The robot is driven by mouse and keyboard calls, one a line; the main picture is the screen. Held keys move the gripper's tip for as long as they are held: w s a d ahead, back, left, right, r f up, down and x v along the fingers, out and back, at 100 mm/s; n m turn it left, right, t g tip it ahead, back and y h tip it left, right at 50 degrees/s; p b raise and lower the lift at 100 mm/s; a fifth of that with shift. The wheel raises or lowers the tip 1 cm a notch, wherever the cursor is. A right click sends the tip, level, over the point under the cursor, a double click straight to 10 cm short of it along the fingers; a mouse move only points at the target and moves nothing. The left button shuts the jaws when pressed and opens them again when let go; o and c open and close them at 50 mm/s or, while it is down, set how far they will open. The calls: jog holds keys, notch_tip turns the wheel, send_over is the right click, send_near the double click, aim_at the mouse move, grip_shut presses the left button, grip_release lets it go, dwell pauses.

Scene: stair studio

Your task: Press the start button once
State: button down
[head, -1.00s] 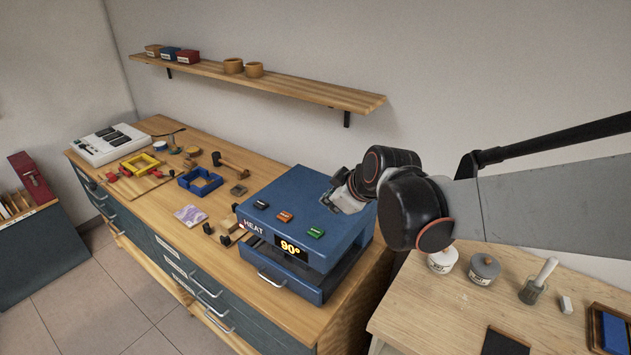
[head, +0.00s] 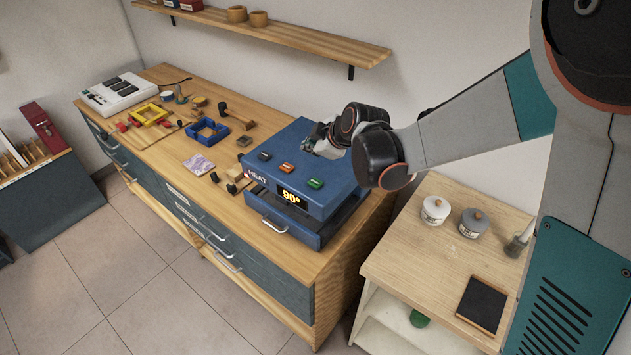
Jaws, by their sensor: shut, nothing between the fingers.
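A blue heat press (head: 328,208) stands at the right end of the wooden workbench, with a lit "90°" display (head: 290,197) and the word HEAT on its front. Its top carries a dark button (head: 264,156), an orange button (head: 286,169) and a green button (head: 316,183) in a row along the front edge. Any lettering on them is too small to read, so I cannot tell which is marked start. My gripper (head: 311,142) is shut and empty over the back part of the press top, behind the buttons and apart from them. Its fingertips are small in view.
A front handle (head: 274,227) sticks out from the press. Left of it on the workbench (head: 222,180) lie a blue frame (head: 208,131), a mallet (head: 237,116) and a patterned pad (head: 199,164). A pale side table (head: 425,252) with jars stands at right. A shelf (head: 310,42) hangs above.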

aim_at(313, 184)
jog(key=shift+f, duration=0.1)
notch_tip(313, 184, down, 9)
jog(key=b, duration=0.6)
dwell(1.3)
jog(key=shift+f+b, duration=0.25)
jog(key=shift+b, duration=0.4)
jog(key=shift+f+b, duration=0.35)
dwell(0.4)
jog(key=shift+r, duration=0.1)
jog(key=shift+r+p, duration=0.45)
jog(key=shift+r, duration=0.25)
